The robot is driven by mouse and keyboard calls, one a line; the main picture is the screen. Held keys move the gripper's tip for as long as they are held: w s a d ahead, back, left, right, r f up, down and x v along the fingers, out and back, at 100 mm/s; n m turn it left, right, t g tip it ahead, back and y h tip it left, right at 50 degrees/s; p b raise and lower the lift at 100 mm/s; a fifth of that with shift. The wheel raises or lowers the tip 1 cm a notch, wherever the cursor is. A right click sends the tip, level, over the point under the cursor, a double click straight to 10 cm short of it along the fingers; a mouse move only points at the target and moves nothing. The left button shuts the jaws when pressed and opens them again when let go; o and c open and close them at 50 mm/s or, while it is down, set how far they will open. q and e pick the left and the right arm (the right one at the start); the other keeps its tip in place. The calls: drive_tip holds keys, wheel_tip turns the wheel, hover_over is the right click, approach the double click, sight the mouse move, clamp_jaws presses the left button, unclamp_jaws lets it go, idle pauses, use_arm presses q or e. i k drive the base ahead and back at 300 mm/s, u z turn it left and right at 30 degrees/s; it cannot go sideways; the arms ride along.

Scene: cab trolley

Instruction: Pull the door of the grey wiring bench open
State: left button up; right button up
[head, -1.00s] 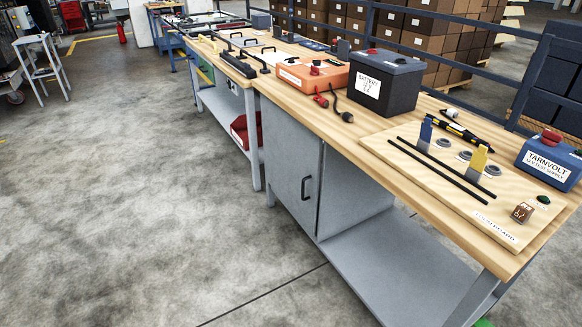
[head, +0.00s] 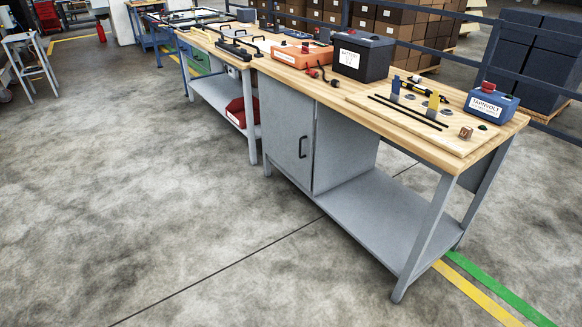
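The grey wiring bench (head: 437,215) with a wooden top stands right of centre in the head view. Its grey door (head: 291,133) is on the left part of the front, below the top, and looks shut. A dark upright bar handle (head: 302,147) sits near the door's right edge. Right of the door is an open bay with a grey lower shelf (head: 375,218). Neither of my grippers shows in the view.
On the bench top stand a dark battery box (head: 363,56), an orange case (head: 302,54), a board (head: 420,128) with rods, and a blue supply box (head: 490,103). A second bench with a red bin (head: 236,112) adjoins at the left. The concrete floor in front is clear.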

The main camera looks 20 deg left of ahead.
sight(289, 114)
drive_tip(key=u, duration=1.1)
drive_tip(key=i, duration=0.4)
drive_tip(key=u, duration=0.6)
drive_tip(key=i, duration=1.1)
drive_tip(key=z, duration=0.6)
drive_tip(key=i, duration=0.9)
drive_tip(key=z, duration=0.8)
